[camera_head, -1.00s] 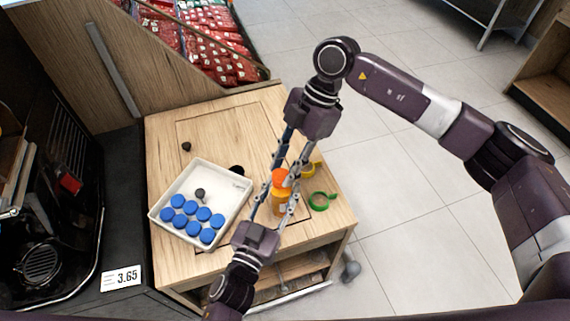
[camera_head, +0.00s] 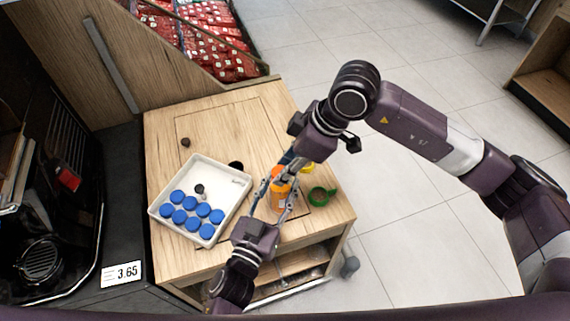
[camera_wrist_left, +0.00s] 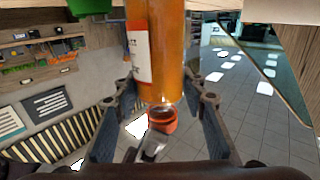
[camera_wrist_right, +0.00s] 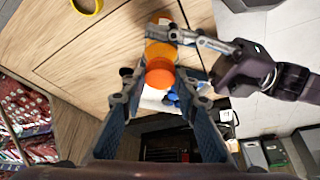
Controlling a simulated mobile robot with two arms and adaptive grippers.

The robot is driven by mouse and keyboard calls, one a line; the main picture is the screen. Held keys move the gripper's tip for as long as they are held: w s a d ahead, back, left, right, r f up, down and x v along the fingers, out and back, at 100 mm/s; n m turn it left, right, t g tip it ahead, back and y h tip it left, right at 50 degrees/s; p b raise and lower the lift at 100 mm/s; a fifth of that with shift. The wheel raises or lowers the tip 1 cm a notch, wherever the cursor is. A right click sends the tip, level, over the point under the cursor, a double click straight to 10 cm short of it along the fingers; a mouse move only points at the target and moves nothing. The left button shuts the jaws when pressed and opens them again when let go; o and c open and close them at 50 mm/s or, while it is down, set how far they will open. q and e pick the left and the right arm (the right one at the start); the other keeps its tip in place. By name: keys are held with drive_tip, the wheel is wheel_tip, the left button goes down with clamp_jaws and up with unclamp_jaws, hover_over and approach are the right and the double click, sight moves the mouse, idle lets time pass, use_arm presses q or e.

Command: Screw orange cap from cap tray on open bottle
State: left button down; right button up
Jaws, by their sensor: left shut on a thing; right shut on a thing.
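An orange bottle (camera_head: 281,198) is upright above the front right of the cabinet top, with my left gripper (camera_head: 279,191) closed around it. The bottle with its white label fills the upper middle of the left wrist view (camera_wrist_left: 168,55). My right gripper (camera_wrist_right: 160,84) is closed on an orange cap (camera_wrist_right: 160,72) at the bottle's neck. The cap also shows at the neck in the left wrist view (camera_wrist_left: 162,118). I cannot tell whether it sits on the thread. The white cap tray (camera_head: 220,165) holds several blue caps (camera_head: 192,203) and one black piece (camera_head: 199,189).
A green ring (camera_head: 320,196) lies right of the bottle, and a yellow ring (camera_head: 307,168) is partly hidden behind my right gripper. A small dark knob (camera_head: 185,142) lies at the back left. The back of the wooden top (camera_head: 225,125) is clear.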

idle(0.3)
drive_tip(key=o, duration=0.7)
drive_tip(key=shift+r, duration=2.3)
drive_tip(key=shift+c, duration=0.6)
